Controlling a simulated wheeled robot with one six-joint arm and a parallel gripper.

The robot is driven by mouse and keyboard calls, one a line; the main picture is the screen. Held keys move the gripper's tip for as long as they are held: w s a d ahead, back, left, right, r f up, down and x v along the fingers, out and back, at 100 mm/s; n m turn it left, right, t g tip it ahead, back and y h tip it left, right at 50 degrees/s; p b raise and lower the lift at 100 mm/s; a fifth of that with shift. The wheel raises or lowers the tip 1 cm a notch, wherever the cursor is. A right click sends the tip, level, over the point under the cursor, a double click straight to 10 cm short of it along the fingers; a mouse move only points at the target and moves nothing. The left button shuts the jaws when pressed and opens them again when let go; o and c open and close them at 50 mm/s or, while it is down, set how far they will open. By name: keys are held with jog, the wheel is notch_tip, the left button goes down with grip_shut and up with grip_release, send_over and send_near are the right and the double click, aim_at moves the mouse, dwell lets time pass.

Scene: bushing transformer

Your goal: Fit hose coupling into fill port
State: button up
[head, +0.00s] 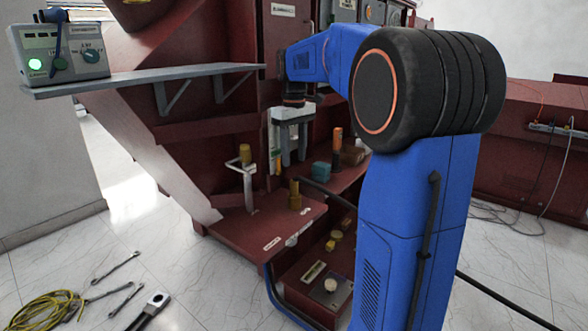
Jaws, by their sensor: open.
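My gripper (294,158) hangs fingers-down in front of the dark red transformer. Its two grey fingers are apart, and I see nothing between them. A brass fitting (295,196) stands upright on the red ledge below the gripper, apart from it. A second brass piece (245,154) tops a pale bent pipe (248,188) to the left. I cannot tell which brass piece is the hose coupling or which is the fill port. A black hose (325,192) runs along the ledge, partly hidden by my arm.
A teal block (321,170), an orange-topped tool (337,141) and a brown box (353,156) stand right of the gripper. A grey shelf (160,78) with a control box (60,50) juts left. Wrenches (115,268) and yellow cable (45,310) lie on the floor.

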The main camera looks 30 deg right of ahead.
jog(key=s+a+f+m+t, duration=0.1)
jog(key=s+a, duration=0.4)
jog(key=s, duration=0.3)
jog(key=s+a+f+t, duration=0.1)
jog(key=s+a+f, duration=0.1)
jog(key=s+a, duration=0.5)
jog(key=s+a+f+m+t, duration=0.1)
jog(key=s+a+f+t, duration=0.1)
jog(key=s+f, duration=1)
jog(key=s+a, duration=0.1)
jog(key=s, duration=0.2)
jog(key=shift+s+a+t, duration=0.15)
jog(key=shift+a+t, duration=0.25)
jog(key=shift+d+r, duration=0.1)
